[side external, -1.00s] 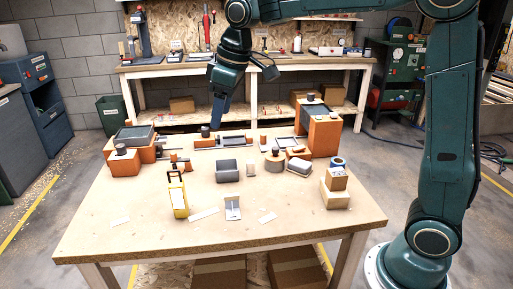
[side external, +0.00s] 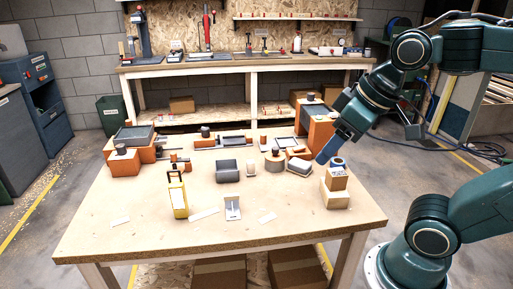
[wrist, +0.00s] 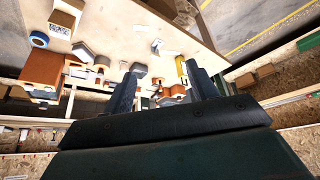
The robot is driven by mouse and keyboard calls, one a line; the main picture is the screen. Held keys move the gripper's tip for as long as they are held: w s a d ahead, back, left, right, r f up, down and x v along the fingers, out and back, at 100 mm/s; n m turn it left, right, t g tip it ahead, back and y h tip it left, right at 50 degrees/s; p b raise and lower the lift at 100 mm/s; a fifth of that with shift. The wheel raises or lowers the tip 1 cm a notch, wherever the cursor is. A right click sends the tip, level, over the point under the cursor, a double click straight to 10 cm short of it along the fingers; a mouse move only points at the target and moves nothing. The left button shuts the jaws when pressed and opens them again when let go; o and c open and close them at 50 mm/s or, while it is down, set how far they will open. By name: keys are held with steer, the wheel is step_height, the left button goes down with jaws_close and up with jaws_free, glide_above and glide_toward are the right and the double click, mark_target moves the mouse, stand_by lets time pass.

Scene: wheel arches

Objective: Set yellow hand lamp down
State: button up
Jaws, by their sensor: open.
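The yellow hand lamp (side external: 180,203) stands upright on the wooden table, left of the middle and toward the front, with its dark handle on top. It also shows in the wrist view (wrist: 180,67) as a yellow shape beyond the fingers. My gripper (side external: 323,157) is above the right part of the table, well away from the lamp. In the wrist view my gripper (wrist: 163,88) has its two dark fingers spread apart with nothing held between them.
Orange blocks (side external: 321,133) line the back. White labels (side external: 203,214) lie near the lamp. The front of the table is mostly clear.

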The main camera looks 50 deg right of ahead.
steer(key=shift+s+d+f+m, duration=0.15)
steer(key=shift+s+f, duration=0.25)
steer(key=shift+s, duration=0.2)
steer(key=shift+s+f+m, duration=0.15)
steer(key=shift+s+f, duration=0.25)
steer(key=shift+s, duration=0.15)
stand_by(0.5)
